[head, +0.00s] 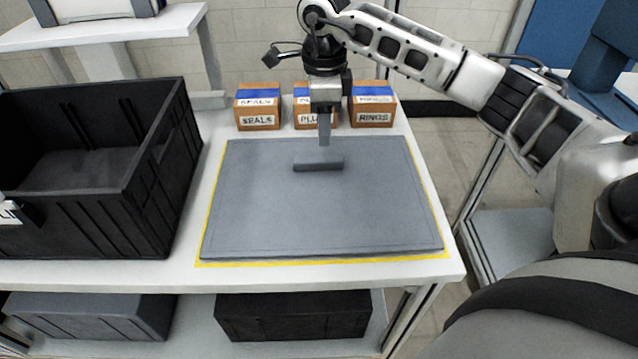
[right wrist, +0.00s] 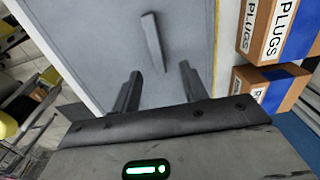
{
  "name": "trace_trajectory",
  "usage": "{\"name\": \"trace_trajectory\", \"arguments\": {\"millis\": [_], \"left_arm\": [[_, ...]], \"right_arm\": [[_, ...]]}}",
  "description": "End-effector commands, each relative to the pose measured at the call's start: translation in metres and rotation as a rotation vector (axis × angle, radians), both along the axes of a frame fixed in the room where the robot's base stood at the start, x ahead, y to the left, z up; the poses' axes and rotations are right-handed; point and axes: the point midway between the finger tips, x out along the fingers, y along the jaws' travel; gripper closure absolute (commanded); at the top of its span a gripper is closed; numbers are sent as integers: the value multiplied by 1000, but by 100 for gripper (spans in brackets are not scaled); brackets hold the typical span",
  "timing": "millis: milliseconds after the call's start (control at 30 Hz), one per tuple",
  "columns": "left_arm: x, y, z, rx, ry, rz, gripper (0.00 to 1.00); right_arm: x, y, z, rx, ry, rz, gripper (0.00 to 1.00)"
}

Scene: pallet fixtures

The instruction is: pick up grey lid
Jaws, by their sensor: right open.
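The grey lid (head: 290,215) lies flat on the white table, inside a yellow outlined area. A raised bar handle (head: 318,164) stands on its far half. My right gripper (head: 324,140) is above the lid, just over and behind the handle. In the right wrist view, the two fingers of my right gripper (right wrist: 158,85) are apart with nothing between them. The handle (right wrist: 153,42) shows ahead of the fingertips there, above the lid surface (right wrist: 105,50). My left gripper is not in view.
A large empty black crate (head: 150,200) stands on the left of the table. Cardboard boxes labelled SEALS (head: 257,108), PLUGS (head: 302,115) and RINGS (head: 373,107) stand behind the lid, close to my right gripper. A black bin (head: 295,315) and a grey bin (head: 95,315) are on the lower shelf.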

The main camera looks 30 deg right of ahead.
Motion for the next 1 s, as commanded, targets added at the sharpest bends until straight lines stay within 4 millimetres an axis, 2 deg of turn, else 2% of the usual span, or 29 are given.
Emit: {"name": "trace_trajectory", "arguments": {"millis": [100, 267, 467, 600, 867, 933, 1000], "left_arm": [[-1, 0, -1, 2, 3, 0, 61], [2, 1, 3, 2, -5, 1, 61], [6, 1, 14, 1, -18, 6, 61], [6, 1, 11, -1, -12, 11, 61], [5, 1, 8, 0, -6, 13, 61], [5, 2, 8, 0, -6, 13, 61], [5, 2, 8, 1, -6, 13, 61]], "right_arm": [[0, 0, -14, 2, 1, 1, 56], [-1, 1, -23, 1, 2, 1, 56], [-7, 4, -51, 3, 4, 1, 56], [-6, 3, -67, 3, 1, 0, 56], [-5, 3, -71, 3, -2, 0, 56], [-5, 3, -71, 3, -2, 0, 70], [-5, 3, -71, 3, -2, 1, 90]]}}
